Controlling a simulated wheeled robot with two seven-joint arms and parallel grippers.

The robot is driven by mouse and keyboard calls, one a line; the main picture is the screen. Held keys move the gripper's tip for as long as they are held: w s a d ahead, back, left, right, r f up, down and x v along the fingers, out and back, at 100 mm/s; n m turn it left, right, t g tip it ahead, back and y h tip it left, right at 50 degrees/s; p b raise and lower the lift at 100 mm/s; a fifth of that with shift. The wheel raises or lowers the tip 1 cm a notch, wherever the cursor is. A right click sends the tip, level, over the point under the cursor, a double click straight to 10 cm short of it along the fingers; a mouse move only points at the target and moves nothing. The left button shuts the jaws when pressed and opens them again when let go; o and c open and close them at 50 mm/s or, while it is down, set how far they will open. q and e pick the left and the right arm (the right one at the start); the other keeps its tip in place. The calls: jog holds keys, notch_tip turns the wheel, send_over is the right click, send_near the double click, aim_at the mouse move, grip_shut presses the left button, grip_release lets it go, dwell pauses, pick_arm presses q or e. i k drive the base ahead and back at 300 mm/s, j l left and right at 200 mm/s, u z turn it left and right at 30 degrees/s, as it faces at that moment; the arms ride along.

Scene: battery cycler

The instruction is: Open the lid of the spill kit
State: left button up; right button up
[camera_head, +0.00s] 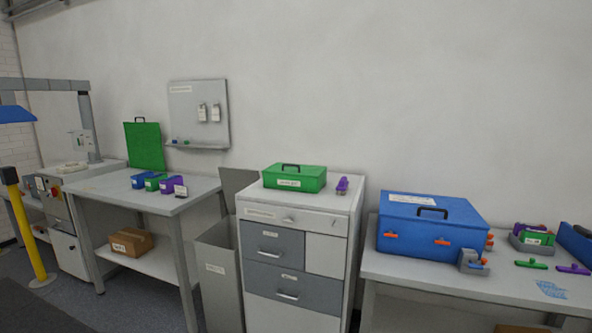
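A green box (294,178) with a dark handle on its closed lid and a white label on its front stands on the grey drawer cabinet (347,194). A larger blue box (422,227) stands on the right bench. Its lid is closed, with a dark handle and a white label on top and orange latches on its front. The labels are too small to read surely, so I cannot tell for certain which box is the spill kit. Neither of my grippers is in view.
A purple object (342,185) lies beside the green box. The right bench (480,279) holds several small coloured items near the blue box. A left table (115,190) bears small boxes and an upright green panel (144,148). A grey bin (216,270) stands left of the cabinet.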

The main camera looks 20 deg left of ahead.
aim_at(295, 166)
jog(key=i+j, duration=0.15)
jog(key=j, duration=0.2)
jog(key=i+j, duration=0.15)
jog(key=j, duration=0.2)
jog(key=i+j, duration=0.15)
jog(key=j, duration=0.2)
jog(key=i+j, duration=0.15)
jog(key=j, duration=0.2)
jog(key=i+j, duration=0.15)
jog(key=j, duration=0.2)
jog(key=i+j, duration=0.15)
jog(key=j, duration=0.2)
